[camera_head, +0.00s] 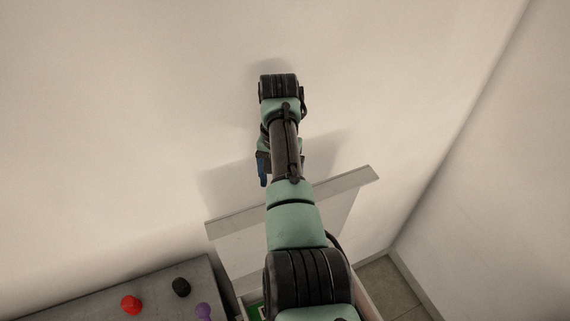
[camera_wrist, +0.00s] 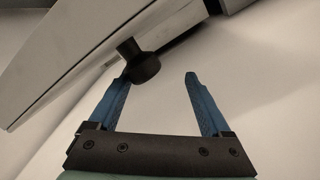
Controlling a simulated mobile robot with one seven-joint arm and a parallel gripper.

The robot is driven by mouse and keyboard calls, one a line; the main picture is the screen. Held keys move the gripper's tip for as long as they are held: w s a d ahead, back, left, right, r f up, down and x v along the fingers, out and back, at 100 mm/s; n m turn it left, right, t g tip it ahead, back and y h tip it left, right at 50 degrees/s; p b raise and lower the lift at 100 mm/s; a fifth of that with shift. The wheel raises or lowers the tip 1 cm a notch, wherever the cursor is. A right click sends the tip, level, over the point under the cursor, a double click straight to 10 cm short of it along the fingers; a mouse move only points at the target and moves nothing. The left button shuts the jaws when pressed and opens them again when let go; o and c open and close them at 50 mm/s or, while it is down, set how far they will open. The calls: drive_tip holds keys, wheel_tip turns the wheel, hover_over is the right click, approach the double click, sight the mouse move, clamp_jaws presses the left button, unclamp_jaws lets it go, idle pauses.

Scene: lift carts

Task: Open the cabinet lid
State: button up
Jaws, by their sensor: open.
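The cabinet lid (camera_head: 235,240) is a pale panel, raised and tilted steeply up from the cabinet near the back wall. My arm crosses in front of its middle. In the wrist view the lid (camera_wrist: 75,45) fills the upper left, with a round black knob (camera_wrist: 140,64) standing out from it. My gripper (camera_wrist: 157,76) is open with blue fingers. The knob is at the left fingertip and overlaps it in the picture; I cannot tell if they touch. The space between the fingers is otherwise empty. In the head view my gripper (camera_head: 264,168) is partly hidden beyond the lid's upper edge.
A grey cart top (camera_head: 80,308) at lower left holds a red object (camera_head: 130,305), a black object (camera_head: 181,287) and a purple object (camera_head: 204,311). A green item (camera_head: 255,311) shows low beside my arm. Walls close in behind and at right.

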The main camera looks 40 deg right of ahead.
idle(0.3)
wheel_tip(320, 180, up, 13)
drive_tip(key=p, duration=0.2)
drive_tip(key=shift+p, duration=0.4)
idle(0.5)
